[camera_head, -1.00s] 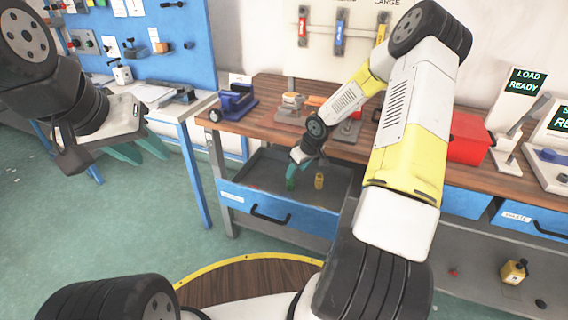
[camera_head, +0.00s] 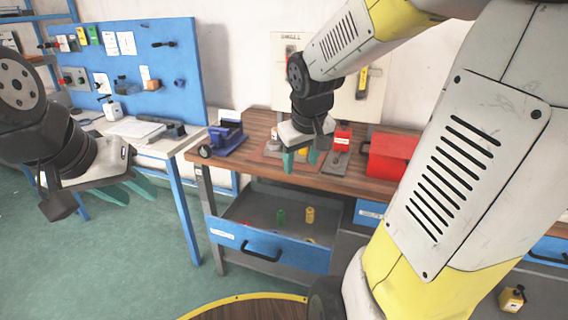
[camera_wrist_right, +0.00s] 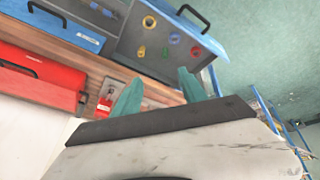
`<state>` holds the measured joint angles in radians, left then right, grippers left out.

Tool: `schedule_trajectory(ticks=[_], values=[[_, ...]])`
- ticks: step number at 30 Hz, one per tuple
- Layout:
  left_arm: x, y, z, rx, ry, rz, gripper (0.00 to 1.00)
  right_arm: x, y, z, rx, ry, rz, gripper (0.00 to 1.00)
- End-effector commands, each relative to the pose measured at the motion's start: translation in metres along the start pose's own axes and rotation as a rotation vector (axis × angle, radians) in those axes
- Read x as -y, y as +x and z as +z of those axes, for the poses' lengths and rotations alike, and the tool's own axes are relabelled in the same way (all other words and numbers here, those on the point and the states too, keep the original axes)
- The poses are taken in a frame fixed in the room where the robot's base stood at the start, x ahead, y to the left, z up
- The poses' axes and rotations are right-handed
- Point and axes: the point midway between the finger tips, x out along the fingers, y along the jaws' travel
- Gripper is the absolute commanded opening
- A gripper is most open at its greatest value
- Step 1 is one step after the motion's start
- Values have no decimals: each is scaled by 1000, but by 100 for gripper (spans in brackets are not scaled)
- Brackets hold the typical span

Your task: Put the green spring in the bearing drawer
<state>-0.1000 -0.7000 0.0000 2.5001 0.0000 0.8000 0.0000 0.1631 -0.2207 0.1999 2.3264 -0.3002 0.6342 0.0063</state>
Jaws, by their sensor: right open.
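The blue-fronted drawer (camera_head: 270,247) is pulled open under the workbench. My right gripper (camera_head: 301,163) is open and empty, above the bench's front edge, higher than the drawer and apart from the spring. Its two teal fingers also show in the right wrist view (camera_wrist_right: 160,92). My left gripper (camera_head: 139,197) hangs at the left over the floor, open, with nothing seen between its fingers.
The wooden bench (camera_head: 262,122) carries a blue vise-like device (camera_head: 226,139) and a red box (camera_head: 390,155). A side table (camera_head: 150,140) stands at the left. Other small coloured parts lie in the drawer.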

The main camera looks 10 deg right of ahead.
Motion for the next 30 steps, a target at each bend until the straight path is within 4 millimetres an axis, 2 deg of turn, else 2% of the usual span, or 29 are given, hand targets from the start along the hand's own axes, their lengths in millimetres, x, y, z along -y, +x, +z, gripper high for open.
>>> schedule_trajectory(ticks=[1, 3, 6, 9, 15, 30], values=[[0, 0, 0, 0, 0, 0, 36, 8, -24, 10, -34, 31, -13, 50], [0, 0, 0, 0, 0, 0, 36, 20, -48, 27, -66, 81, -50, 50], [0, 0, 0, 0, 0, 0, 36, 36, -74, 49, -105, 139, -113, 50], [0, 0, 0, 0, 0, 0, 36, 48, -90, 65, -134, 177, -173, 50], [0, 0, 0, 0, 0, 0, 36, 60, -101, 79, -155, 207, -231, 50], [0, 0, 0, 0, 0, 0, 36, 59, -102, 78, -155, 207, -230, 50]])
